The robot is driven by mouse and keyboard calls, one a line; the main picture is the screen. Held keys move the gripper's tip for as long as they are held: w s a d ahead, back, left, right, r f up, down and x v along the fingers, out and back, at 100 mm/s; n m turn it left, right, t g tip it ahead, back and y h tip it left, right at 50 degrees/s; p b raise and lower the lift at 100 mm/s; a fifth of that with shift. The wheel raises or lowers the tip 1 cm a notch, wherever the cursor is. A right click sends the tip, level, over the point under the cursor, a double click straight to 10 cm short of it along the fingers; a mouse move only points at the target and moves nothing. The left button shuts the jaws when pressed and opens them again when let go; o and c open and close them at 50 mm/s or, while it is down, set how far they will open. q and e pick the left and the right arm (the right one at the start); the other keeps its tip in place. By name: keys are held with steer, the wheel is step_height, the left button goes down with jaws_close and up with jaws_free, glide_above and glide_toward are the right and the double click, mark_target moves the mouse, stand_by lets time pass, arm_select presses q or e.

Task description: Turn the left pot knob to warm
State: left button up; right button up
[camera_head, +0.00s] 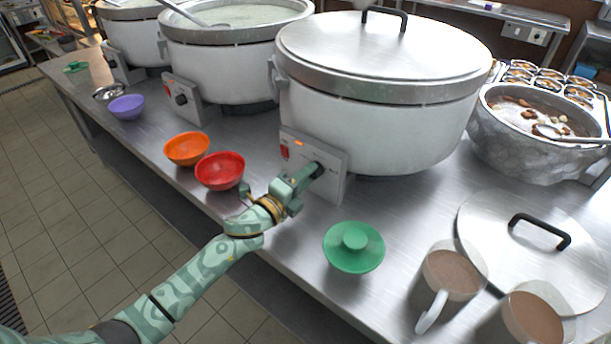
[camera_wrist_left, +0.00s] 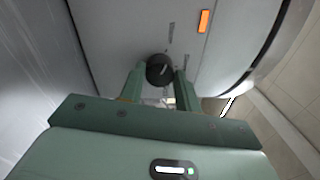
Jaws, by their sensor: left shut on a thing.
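My left gripper (camera_head: 307,174) reaches the control box (camera_head: 334,187) on the front of the nearest large lidded pot (camera_head: 385,110). It is shut on the black knob (camera_head: 319,169), with one finger on each side. The left wrist view shows the black round knob (camera_wrist_left: 159,68) between the fingertips of the left gripper (camera_wrist_left: 160,82). An orange light (camera_wrist_left: 204,21) is lit on the panel, and a red switch sits beside it in the head view. Two more white pots stand further left, each with a knobbed box; the middle pot (camera_head: 225,60) is open. My right gripper is out of view.
Red (camera_head: 220,171), orange (camera_head: 187,149) and purple (camera_head: 127,107) bowls stand along the counter's front edge. Two brown-filled mugs (camera_head: 452,272), a metal lid (camera_head: 487,228) and a soup pot (camera_head: 530,150) are at right.

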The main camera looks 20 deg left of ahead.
arm_select(q)
steer(key=shift+n, duration=0.4)
steer(key=o, duration=1)
steer(key=shift+a, duration=0.1)
steer(key=shift+c, duration=0.2)
steer(key=p+v, duration=0.1)
steer(key=v, duration=1.5)
steer(key=shift+s+p, duration=0.2)
steer(key=shift+p, duration=0.2)
steer(key=shift+f, duration=0.15)
